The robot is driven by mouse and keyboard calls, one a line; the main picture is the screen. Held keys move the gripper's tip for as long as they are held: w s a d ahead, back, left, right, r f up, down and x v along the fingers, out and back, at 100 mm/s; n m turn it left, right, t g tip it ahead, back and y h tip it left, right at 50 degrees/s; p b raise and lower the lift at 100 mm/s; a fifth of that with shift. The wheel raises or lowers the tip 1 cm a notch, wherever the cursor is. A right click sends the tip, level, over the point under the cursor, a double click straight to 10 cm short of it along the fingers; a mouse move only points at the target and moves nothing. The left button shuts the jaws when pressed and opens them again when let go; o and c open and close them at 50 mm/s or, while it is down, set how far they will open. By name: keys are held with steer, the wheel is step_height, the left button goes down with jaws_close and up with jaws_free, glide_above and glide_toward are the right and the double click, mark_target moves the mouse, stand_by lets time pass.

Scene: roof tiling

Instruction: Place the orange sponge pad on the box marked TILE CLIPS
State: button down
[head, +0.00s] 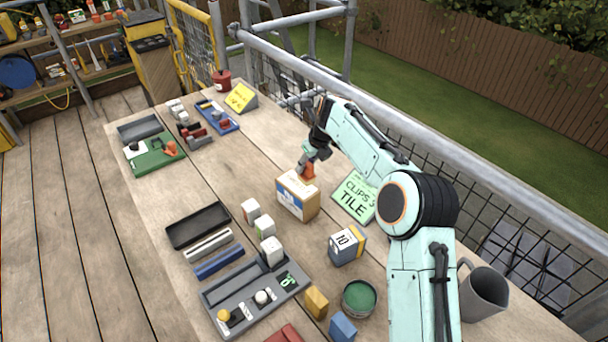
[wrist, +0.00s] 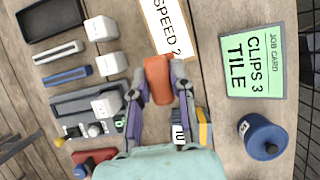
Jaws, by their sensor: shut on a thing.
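My gripper (head: 311,160) is shut on the orange sponge pad (head: 308,172). In the wrist view the pad (wrist: 158,80) sits between both fingers of the gripper (wrist: 158,92). A tan and white box (head: 298,195) stands on the workbench at or just below the pad. I cannot tell whether pad and box touch. In the wrist view this box (wrist: 170,28) shows lettering that looks like "SPEED"; I cannot read TILE CLIPS on it. A green job card (head: 355,197) reading "CLIPS 3 TILE" lies to its right.
Bench beyond the box is mostly clear.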

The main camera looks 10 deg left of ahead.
steer(key=w+f, duration=0.2)
steer(key=f, duration=0.1)
steer(key=shift+w+a, duration=0.25)
steer(key=shift+a, duration=0.15)
steer(key=shift+w+f, duration=0.1)
steer(key=shift+f, duration=1.5)
steer(key=shift+f, duration=0.15)
steer(key=c, duration=1)
jaws_free()
steer(key=v, duration=1.2)
steer(key=shift+r, duration=0.25)
